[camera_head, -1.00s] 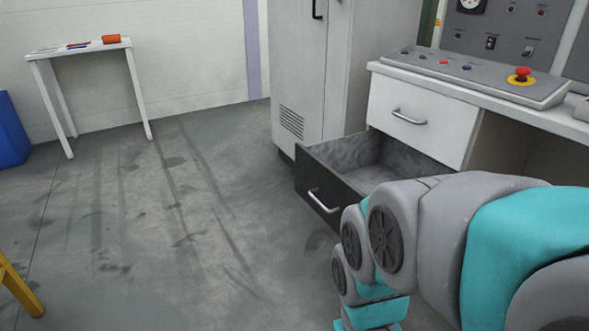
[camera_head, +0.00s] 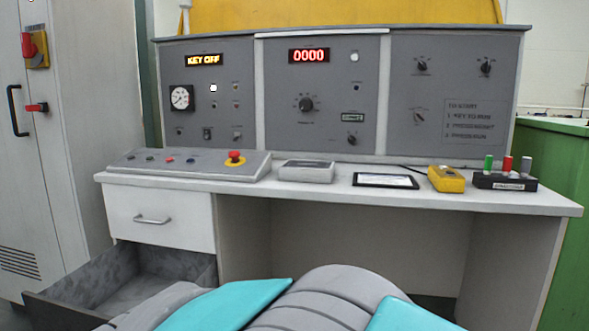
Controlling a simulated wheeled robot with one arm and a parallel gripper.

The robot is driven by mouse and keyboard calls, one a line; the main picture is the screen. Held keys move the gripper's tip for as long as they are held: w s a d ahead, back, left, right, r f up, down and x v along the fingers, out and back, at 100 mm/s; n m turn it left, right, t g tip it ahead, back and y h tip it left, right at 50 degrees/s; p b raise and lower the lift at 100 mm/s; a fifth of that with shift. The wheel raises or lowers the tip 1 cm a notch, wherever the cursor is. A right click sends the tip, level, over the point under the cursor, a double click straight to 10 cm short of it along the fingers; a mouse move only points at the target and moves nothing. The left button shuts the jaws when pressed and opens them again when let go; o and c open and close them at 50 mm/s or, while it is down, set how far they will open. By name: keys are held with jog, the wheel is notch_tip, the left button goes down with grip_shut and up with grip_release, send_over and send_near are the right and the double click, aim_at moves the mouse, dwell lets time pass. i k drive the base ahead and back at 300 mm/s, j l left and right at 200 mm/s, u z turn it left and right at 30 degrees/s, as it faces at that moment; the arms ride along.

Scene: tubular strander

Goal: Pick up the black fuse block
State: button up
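A black block (camera_head: 505,182) with a small white label lies near the right end of the white desk top. A green, a red and a grey cylinder stand upright in it. It is the only thing here that looks like the black fuse block, but I cannot read its label. My arm shows at the bottom centre, in front of the desk. My gripper is out of view, so its state and its distance from the block are hidden.
A yellow box (camera_head: 446,179) lies just left of the black block, then a framed sheet (camera_head: 385,180) and a grey device (camera_head: 306,171). A control panel (camera_head: 340,95) stands behind the desk (camera_head: 330,194). The lower-left drawer (camera_head: 60,312) is open. A grey cabinet (camera_head: 85,120) stands left.

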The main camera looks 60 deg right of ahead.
aim_at(514, 182)
jog(key=z, duration=3.2)
